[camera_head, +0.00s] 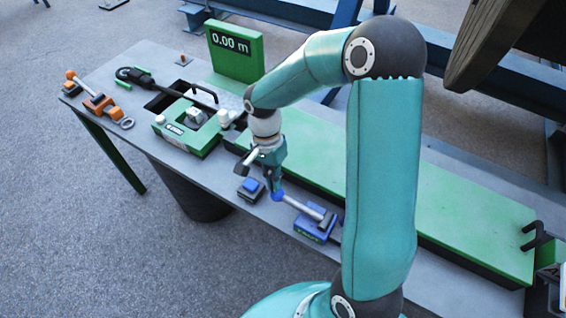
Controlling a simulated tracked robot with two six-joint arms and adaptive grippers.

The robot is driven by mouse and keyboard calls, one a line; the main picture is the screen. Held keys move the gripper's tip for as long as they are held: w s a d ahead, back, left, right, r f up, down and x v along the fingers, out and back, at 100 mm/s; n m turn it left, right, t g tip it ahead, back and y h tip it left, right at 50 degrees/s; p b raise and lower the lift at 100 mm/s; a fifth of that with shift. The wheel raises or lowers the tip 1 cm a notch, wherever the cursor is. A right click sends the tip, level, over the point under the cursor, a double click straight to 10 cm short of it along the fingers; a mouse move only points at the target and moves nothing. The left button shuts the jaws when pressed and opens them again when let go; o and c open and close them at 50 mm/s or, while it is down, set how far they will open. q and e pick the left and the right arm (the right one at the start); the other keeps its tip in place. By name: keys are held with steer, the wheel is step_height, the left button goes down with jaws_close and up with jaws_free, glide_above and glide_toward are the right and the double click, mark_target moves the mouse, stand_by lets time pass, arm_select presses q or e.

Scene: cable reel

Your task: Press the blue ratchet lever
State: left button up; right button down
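The blue ratchet lever (299,207) sits near the front edge of the grey bench. It has a blue base (312,230), a grey bar and a round blue knob (277,196) at the bar's left end. My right gripper (275,184) points down right above the knob. Its tip meets the knob in the picture, but I cannot tell whether they touch. The fingers are small and partly merged with the gripper body, so I cannot tell whether they are open or shut. My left gripper is not in view.
A small blue-topped block (250,189) lies left of the knob. A green clamp-like unit (187,128) and an orange-handled tool (101,105) are farther left. A green display (234,50) reads 0.00 m. A long green plate (455,205) runs along the bench.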

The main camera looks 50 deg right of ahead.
steer(key=w+p+v, duration=0.1)
steer(key=p+v, duration=0.1)
steer(key=v, duration=1.2)
steer(key=shift+f, duration=0.15)
